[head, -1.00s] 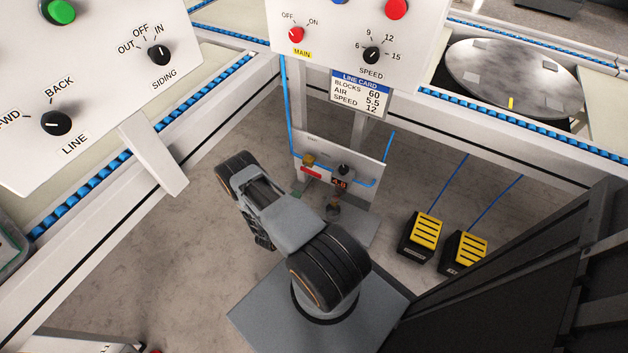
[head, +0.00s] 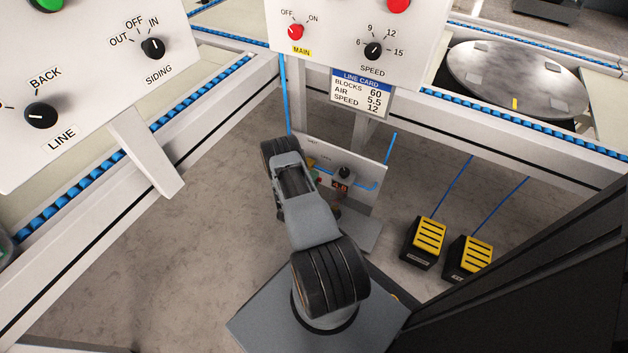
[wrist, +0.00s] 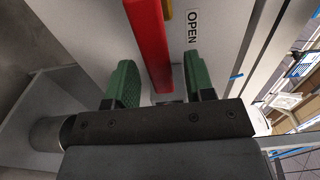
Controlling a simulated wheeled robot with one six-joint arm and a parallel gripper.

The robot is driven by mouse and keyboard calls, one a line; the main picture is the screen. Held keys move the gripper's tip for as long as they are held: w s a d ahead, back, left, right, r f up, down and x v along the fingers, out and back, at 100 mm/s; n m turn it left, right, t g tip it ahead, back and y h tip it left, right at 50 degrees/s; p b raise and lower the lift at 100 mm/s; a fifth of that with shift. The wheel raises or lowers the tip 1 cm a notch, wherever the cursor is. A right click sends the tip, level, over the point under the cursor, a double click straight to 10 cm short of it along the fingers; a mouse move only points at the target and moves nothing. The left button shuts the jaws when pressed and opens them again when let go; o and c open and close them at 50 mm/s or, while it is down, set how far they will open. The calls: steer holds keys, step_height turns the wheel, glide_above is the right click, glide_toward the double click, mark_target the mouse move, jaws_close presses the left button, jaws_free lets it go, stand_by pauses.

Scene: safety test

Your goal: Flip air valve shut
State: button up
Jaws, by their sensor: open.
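The air valve's handle is a long red bar (wrist: 150,42) in the wrist view, running from the top edge down between my fingers. A bit of its brass-coloured body (wrist: 167,9) shows beside it at the top. A label reading OPEN (wrist: 193,27) is on the white panel to the right of the bar. My gripper (wrist: 159,66) is open, with one green finger on each side of the bar. I cannot tell whether either finger touches it.
Two yellow-topped pedals (head: 428,236) stand on the floor to the right. Conveyor frames and the control panel (head: 335,40) are above. The floor at left is clear.

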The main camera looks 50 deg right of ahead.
steer(key=shift+d, duration=0.15)
jaws_close()
stand_by(0.4)
